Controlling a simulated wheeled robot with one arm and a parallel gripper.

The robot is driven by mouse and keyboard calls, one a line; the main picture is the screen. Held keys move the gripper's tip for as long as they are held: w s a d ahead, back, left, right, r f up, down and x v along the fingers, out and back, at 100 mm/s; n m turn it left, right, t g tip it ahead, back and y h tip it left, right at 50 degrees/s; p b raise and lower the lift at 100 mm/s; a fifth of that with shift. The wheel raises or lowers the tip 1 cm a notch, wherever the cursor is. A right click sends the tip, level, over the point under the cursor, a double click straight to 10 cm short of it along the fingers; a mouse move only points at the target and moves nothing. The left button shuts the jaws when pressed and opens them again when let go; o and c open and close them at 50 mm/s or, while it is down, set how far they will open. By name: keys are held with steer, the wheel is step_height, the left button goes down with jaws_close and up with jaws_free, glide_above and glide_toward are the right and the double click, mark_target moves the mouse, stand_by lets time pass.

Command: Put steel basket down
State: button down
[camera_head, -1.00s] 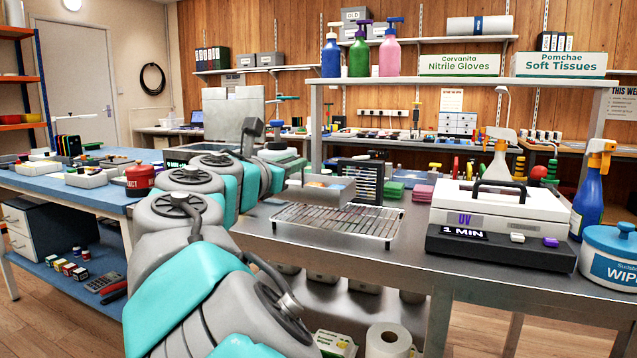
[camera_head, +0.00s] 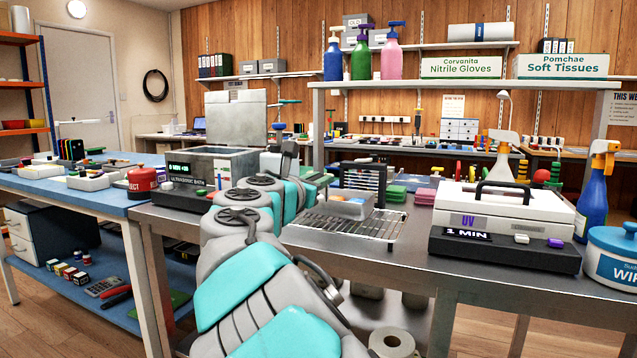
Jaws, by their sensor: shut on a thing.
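The steel basket (camera_head: 346,208) is a small grey metal box at the left back part of the wire rack (camera_head: 372,229). Something small and orange-brown shows inside it. The rack stands on the steel table. My gripper (camera_head: 320,181) is at the basket's left back side and is shut on it. My arm hides part of the gripper, and its fingertips are too small to make out. The basket looks level, at or just above the rack wires; I cannot tell whether it touches them.
The ultrasonic bath (camera_head: 222,165) with its raised lid stands left of the rack. A black slotted rack (camera_head: 362,180) stands close behind the basket. Green sponges (camera_head: 396,193) and the UV box (camera_head: 505,212) are to the right. The rack's front and right are bare.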

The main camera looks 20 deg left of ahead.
steer(key=c, duration=0.8)
jaws_free()
steer(key=shift+r, duration=0.1)
steer(key=s, duration=0.8)
steer(key=s+a, duration=0.1)
steer(key=s, duration=0.3)
steer(key=shift+d, duration=0.1)
